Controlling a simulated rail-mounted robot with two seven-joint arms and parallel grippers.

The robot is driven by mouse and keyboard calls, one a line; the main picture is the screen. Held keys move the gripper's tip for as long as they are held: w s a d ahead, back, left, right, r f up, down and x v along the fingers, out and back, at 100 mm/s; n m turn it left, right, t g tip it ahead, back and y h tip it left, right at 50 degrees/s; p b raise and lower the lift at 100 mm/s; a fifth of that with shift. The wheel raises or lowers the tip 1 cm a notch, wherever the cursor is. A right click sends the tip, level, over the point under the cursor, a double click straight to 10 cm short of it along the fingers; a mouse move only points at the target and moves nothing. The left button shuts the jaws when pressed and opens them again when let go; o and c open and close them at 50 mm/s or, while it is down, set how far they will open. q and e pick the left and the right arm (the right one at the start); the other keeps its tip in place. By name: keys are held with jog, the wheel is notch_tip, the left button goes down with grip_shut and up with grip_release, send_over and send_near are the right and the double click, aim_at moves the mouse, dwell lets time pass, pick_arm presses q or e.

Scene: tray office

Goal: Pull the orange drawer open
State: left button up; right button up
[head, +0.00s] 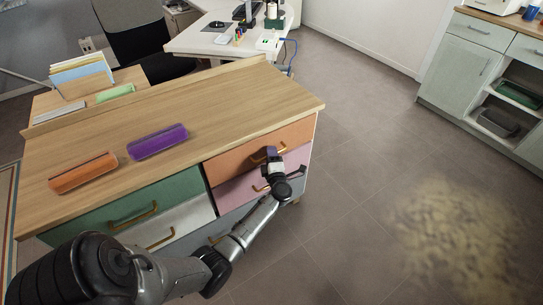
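The orange drawer (228,166) is the upper right drawer of a wooden-topped cabinet, and its front looks flush with the cabinet. Its brass handle (257,159) is partly covered by my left gripper (271,153). My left arm reaches in from the lower left, and the gripper's tip is at the middle of the handle. I cannot tell whether the fingers are closed around the handle or only beside it. My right gripper is out of view.
An orange case (84,173) and a purple case (158,141) lie on the cabinet top (220,115). A pink drawer (235,194) is below the orange one; a green drawer (150,205) is to the left.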

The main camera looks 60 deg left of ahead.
pick_arm(q)
grip_shut()
dwell(0.5)
